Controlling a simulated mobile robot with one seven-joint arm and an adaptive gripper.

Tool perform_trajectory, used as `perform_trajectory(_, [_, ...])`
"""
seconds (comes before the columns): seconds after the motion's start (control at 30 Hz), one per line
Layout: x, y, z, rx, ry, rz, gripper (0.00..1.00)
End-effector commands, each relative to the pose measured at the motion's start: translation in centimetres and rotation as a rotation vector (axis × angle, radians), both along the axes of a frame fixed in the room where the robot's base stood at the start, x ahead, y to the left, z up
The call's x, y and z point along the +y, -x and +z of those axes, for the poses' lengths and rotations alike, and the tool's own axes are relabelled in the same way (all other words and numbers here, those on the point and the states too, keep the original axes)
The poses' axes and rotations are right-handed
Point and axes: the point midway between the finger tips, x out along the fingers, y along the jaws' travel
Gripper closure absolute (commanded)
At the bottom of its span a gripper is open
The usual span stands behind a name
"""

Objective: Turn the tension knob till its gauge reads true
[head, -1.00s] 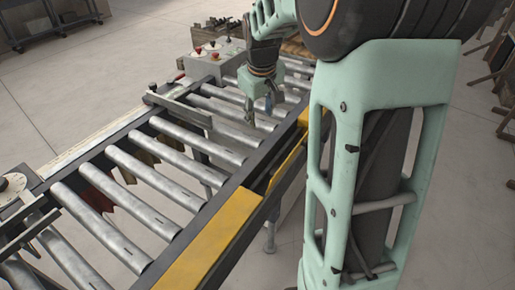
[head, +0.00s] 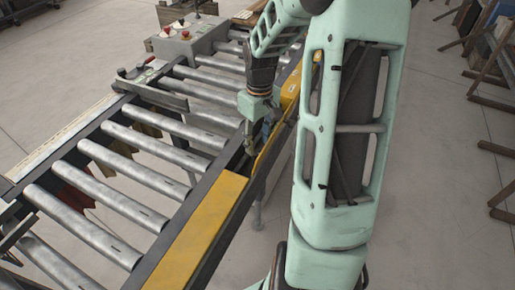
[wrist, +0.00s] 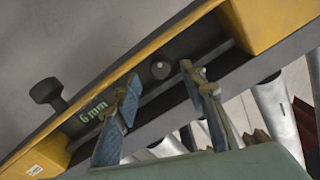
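A dark knob (wrist: 48,92) on a short stem sticks out from the outer side of the yellow-and-dark rail in the wrist view. Green "6 mm" lettering (wrist: 92,112) shows on the dark strip beside the left finger, partly covered by it. I cannot tell whether this is the gauge's reading. A small round grey knob or bolt head (wrist: 160,70) sits in the dark channel. My gripper (wrist: 160,76) is open and empty, its fingertips apart on either side of that round part in the picture. In the head view my gripper (head: 257,140) is at the conveyor's yellow side rail.
Yellow guard plates (head: 205,225) run along the near rail, with a gap at my gripper. Steel rollers (head: 150,150) fill the conveyor. A grey control box (head: 187,38) with red buttons stands at the far end. Wooden racks (head: 490,60) stand at the right.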

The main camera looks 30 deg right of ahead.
Motion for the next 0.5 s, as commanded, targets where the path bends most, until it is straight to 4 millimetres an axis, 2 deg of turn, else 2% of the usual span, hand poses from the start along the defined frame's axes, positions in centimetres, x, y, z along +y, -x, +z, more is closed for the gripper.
perform_trajectory(0.1, [0.1, 0.1, -1.9, 0.002, -0.001, 0.002, 0.61])
perform_trajectory(0.2, [0.1, 0.0, -2.9, 0.000, -0.001, 0.000, 0.61])
perform_trajectory(0.5, [0.1, 0.0, -3.7, -0.001, 0.001, 0.001, 0.61])
